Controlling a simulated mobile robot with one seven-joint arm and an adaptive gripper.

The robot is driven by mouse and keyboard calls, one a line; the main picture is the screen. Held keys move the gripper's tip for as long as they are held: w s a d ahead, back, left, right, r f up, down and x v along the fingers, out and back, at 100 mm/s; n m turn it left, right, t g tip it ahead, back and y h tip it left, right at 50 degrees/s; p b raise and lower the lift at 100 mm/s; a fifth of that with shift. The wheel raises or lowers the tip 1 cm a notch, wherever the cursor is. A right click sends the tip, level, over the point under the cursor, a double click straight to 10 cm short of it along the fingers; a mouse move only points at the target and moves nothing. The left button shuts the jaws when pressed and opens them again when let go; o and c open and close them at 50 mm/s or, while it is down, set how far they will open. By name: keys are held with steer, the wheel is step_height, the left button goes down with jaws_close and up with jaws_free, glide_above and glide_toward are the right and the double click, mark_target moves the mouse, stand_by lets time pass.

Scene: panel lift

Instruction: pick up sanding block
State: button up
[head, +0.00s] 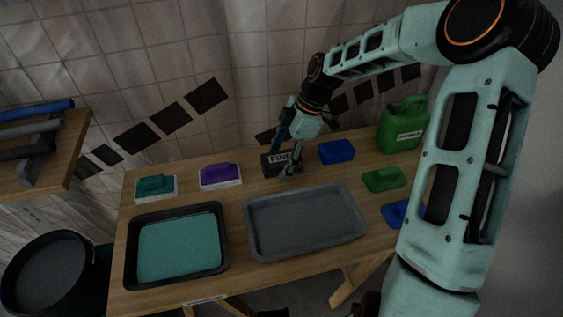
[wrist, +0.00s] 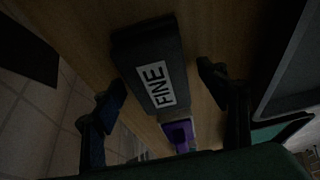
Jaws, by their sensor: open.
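The sanding block (wrist: 140,50) is a dark block with a white label reading FINE. In the wrist view it lies on the wooden table between and slightly beyond my fingers. In the head view the dark block (head: 268,168) sits at the back middle of the table, partly hidden by my gripper (head: 285,158). My gripper is open, pointing down at the block.
A grey tray (head: 260,243) and a black tray with teal contents (head: 130,262) lie in front. Purple (head: 220,173) and teal (head: 155,184) blocks stand left. A blue block (head: 336,151), green block (head: 384,179) and green jug (head: 402,127) are right. The tiled wall is behind.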

mark_target(277, 158)
steer(key=shift+f, duration=0.15)
steer(key=c, duration=1.3)
steer(key=shift+r, duration=0.55)
step_height(277, 158, up, 2)
steer(key=shift+r+p, duration=0.25)
steer(key=shift+p, duration=0.35)
steer(key=shift+s+d+r+p, duration=0.85)
steer(key=shift+s+r, duration=0.8)
steer(key=shift+s, duration=0.5)
steer(key=shift+s+d+r+p, duration=0.6)
steer(key=shift+s+d+r, duration=0.4)
steer(key=shift+s+r, duration=0.95)
steer(key=shift+s+d+r+p, duration=0.85)
steer(key=shift+s+r, duration=0.55)
steer(key=shift+s, duration=0.95)
steer(key=shift+d, duration=0.1)
